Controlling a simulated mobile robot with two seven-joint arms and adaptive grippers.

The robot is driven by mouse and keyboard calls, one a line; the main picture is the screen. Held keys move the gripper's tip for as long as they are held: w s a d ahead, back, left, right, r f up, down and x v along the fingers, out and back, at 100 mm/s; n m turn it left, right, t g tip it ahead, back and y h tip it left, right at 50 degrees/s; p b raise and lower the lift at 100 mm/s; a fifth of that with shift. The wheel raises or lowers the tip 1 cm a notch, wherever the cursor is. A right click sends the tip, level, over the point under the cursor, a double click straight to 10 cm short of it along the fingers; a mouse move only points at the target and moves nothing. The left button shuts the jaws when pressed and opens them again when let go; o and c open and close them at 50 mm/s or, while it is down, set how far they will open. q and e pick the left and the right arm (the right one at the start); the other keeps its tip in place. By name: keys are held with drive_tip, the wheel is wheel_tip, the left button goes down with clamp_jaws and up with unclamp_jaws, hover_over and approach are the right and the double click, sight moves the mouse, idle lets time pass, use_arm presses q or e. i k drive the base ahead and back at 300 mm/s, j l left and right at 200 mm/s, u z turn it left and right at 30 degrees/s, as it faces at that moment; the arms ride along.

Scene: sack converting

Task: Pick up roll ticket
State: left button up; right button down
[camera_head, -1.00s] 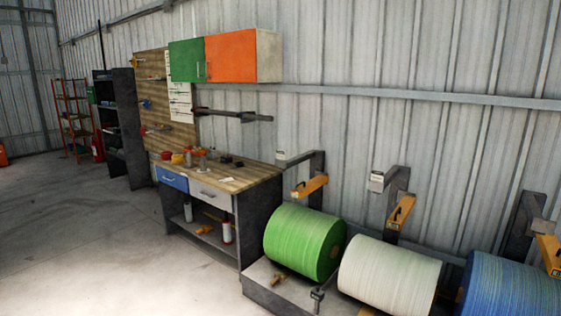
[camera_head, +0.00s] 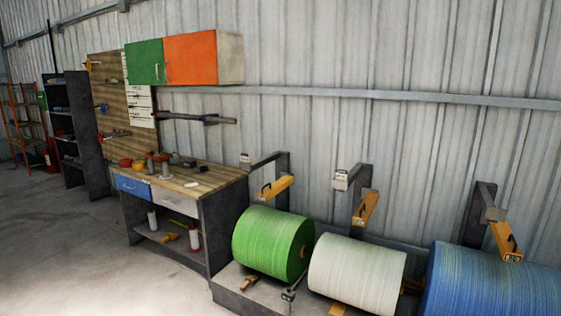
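No roll ticket can be made out for certain. Three large rolls lie along the wall: a green roll (camera_head: 270,241), a white roll (camera_head: 356,273) and a blue roll (camera_head: 490,283) cut off by the right edge. A yellow arm on a dark bracket stands above each: the left yellow arm (camera_head: 276,187), the middle yellow arm (camera_head: 366,207) and the right yellow arm (camera_head: 505,240). A small pale piece (camera_head: 192,184) lies on the workbench top; it is too small to identify. Neither of my grippers shows in this view.
A wooden-topped workbench (camera_head: 215,180) with drawers stands left of the rolls, holding several small items. Green (camera_head: 145,62) and orange (camera_head: 203,58) cabinet doors hang above it. A dark shelf (camera_head: 78,130) stands further left. The concrete floor (camera_head: 60,235) at the left is clear.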

sight(244, 157)
drive_tip(key=i+j+z, duration=0.7)
drive_tip(key=i+j, duration=0.2)
drive_tip(key=j, duration=0.15)
drive_tip(key=i+j+z, duration=0.1)
drive_tip(key=i+j, duration=0.35)
drive_tip(key=j, duration=0.25)
drive_tip(key=i+j+z, duration=0.1)
drive_tip(key=j, duration=0.25)
drive_tip(key=i+j, duration=0.3)
drive_tip(key=i+j+z, duration=0.1)
drive_tip(key=j, duration=0.35)
drive_tip(key=i, duration=0.1)
